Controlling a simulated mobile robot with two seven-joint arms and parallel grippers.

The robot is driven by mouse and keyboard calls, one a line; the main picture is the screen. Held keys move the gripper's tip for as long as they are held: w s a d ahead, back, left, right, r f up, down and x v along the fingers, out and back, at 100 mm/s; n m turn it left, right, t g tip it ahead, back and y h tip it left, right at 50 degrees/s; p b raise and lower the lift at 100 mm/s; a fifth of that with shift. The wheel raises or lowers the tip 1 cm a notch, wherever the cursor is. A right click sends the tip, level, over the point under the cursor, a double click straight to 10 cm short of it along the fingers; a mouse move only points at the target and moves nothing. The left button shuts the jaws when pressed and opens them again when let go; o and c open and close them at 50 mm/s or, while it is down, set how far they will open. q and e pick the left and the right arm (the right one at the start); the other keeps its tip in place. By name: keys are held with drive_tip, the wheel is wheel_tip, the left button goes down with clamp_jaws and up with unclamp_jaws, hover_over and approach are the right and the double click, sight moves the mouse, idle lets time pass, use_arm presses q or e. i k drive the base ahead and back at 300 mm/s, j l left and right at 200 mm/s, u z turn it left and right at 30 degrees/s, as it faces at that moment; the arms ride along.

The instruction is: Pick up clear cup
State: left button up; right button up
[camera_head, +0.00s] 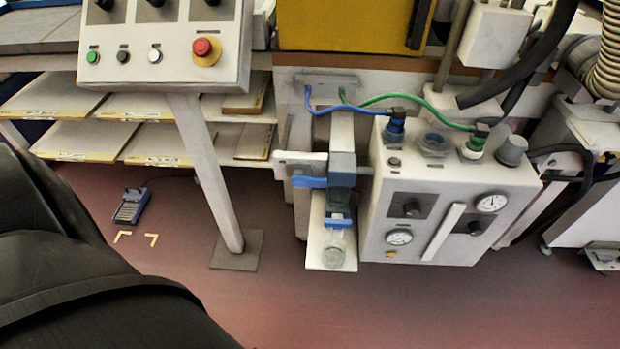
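A clear cup (334,252) is at the low end of a narrow white shelf or bracket in the middle of the view. It is right below a dark and blue fitting (341,178), with a blue rim piece (338,218) at its top. I cannot tell whether the cup is fixed to that fitting or stands on the shelf (317,242). Neither of my grippers shows. A large black form fills the lower left and hides the floor there.
A control panel (168,45) with a red stop button stands on a slanted post at upper left. Racks of boards (75,140) are behind it. A white gauge box (440,205) with hoses is right of the cup. A foot pedal (131,206) lies on the red floor. Floor below is clear.

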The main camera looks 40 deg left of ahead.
sight(335, 248)
drive_tip(key=u, duration=0.9)
